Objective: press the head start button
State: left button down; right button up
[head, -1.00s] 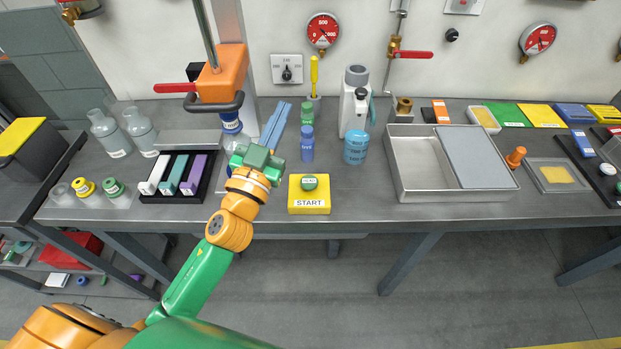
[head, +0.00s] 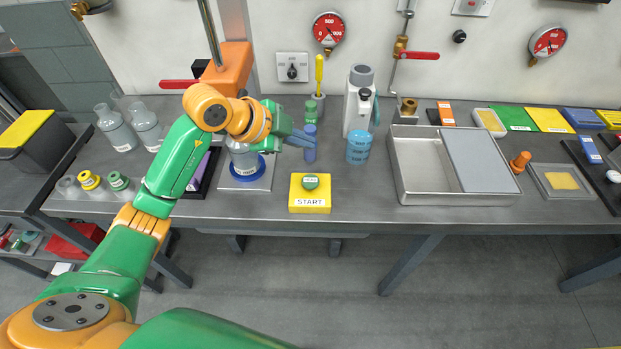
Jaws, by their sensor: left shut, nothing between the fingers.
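The yellow start box (head: 310,200) stands near the bench's front edge, with "START" on its front. On its top is a round green button (head: 311,182) with a small white label. My left arm covers part of the rack and the orange stand. My right gripper is not in view.
A clear vessel with a blue ring (head: 243,168) stands left of the box. A blue labelled jar (head: 358,147) and a metal tray (head: 410,165) stand to the right. The bench around the box's right side is clear.

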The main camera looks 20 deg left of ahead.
aim_at(305, 181)
pick_arm(q)
jog(key=shift+f, duration=0.1)
notch_tip(305, 181, down, 8)
jog(key=b, duration=0.7)
jog(key=shift+b, duration=0.4)
jog(key=shift+f, duration=0.35)
dwell(1.0)
jog(key=shift+f+b, duration=0.35)
jog(key=shift+f, duration=0.05)
jog(key=shift+f+b, duration=0.4)
jog(key=shift+f, duration=0.25)
dwell(0.6)
jog(key=shift+r+p, duration=1.05)
